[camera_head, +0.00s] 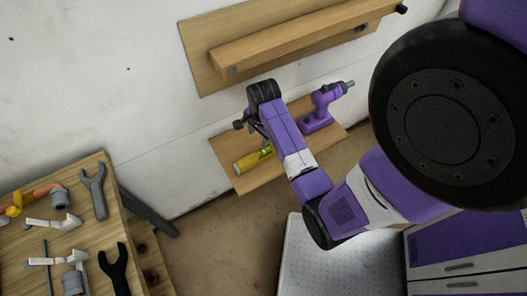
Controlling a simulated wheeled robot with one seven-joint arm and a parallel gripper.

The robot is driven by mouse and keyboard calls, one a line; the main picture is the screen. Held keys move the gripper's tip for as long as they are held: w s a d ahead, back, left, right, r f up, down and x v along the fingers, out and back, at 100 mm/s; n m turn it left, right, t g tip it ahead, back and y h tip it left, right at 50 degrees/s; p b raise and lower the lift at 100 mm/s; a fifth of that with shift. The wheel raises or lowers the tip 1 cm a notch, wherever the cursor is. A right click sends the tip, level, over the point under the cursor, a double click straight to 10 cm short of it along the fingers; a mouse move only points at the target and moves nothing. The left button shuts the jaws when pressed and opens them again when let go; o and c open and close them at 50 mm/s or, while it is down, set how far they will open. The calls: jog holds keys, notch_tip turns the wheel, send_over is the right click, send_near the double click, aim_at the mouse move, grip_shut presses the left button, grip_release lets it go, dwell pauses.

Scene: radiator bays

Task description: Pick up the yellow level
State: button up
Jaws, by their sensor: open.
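A yellow level (252,160) lies on the lower wooden shelf, near its front left part. Its right end runs behind my arm and is hidden. My gripper (264,142) hangs from the black wrist joint just above the level's right part. It is open, but my forearm covers most of it. I cannot tell whether its fingertips touch the level or are apart from it.
A purple drill (320,108) stands on the same shelf, right of my arm. An upper wooden shelf (290,42) juts from the wall above. At left, a wooden bench (92,226) holds several tools, including grey and black wrenches.

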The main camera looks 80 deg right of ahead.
aim_at(264, 150)
jog(key=shift+s+a+m+g+y, duration=0.4)
jog(key=shift+s+a+m+y, duration=0.2)
jog(key=shift+s+m, duration=0.3)
jog(key=shift+s+a+f, duration=0.15)
jog(key=shift+f, duration=0.05)
notch_tip(264, 150, down, 7)
jog(key=shift+f, duration=0.15)
grip_shut()
